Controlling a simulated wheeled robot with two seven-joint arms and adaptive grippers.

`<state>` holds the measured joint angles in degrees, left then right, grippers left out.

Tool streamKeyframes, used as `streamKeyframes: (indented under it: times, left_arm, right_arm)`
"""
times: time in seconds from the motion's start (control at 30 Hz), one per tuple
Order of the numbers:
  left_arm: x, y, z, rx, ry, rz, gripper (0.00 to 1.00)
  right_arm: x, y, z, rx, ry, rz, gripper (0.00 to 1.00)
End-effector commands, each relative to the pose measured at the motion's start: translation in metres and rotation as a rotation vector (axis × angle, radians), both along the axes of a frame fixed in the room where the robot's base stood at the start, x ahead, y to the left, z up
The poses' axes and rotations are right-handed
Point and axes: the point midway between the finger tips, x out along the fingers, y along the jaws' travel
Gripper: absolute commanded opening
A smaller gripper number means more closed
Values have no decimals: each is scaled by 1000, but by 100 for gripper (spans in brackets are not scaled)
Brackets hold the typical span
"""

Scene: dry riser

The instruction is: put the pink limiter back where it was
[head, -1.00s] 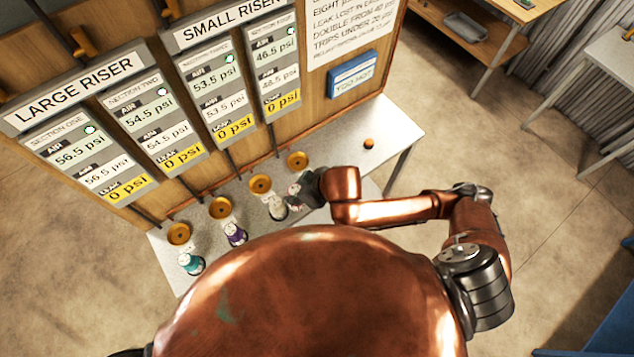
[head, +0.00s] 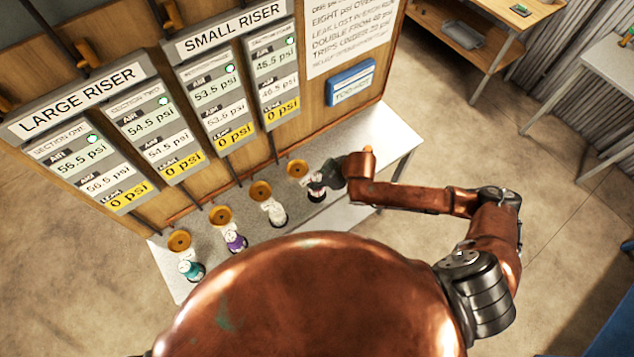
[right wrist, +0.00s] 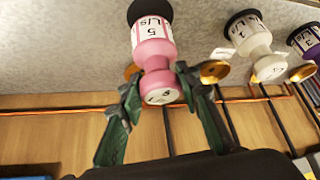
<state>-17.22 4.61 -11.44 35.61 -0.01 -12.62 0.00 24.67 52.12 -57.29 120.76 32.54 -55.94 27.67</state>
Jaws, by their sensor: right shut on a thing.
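The pink limiter (right wrist: 154,52), with a white "5 L/s" label and a black end, is between the fingers of my right gripper (right wrist: 158,84) in the right wrist view. The fingers are shut on its narrow part. In the head view my right gripper (head: 325,180) is at the fourth station, in front of the rightmost brass fitting (head: 297,169), and mostly covers the limiter. Whether its black end touches the bench, I cannot tell. My left gripper is not in view.
The white limiter (head: 273,211), purple limiter (head: 236,241) and teal limiter (head: 190,268) stand in a row to the left, each before a brass fitting. The gauge board rises behind. The bench (head: 385,128) is clear at its right end.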

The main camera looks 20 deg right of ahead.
Motion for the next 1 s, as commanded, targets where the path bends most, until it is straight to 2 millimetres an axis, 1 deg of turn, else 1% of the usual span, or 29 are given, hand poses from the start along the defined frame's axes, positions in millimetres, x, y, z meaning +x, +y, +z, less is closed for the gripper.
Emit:
streamKeyframes:
  times: [0.03, 0.1, 0.2, 0.57, 0.6, 0.83, 1.0]
  left_arm:
    - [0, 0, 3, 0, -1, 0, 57]
    - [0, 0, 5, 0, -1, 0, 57]
    - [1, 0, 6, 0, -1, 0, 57]
    - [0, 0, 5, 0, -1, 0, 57]
    - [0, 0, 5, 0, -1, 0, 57]
    - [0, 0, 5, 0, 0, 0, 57]
    - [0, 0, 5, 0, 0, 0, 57]
  right_arm:
    - [-2, 2, -8, 3, 4, 0, 0]
    - [-2, 2, -17, 2, 3, 1, 0]
    - [-1, 2, -23, 2, 0, 2, 0]
    - [-2, 2, -27, 2, 2, 2, 0]
    - [-2, 2, -28, 1, 2, 2, 33]
    - [-2, 2, -28, 1, 3, 2, 48]
    - [-2, 2, -28, 1, 2, 2, 48]
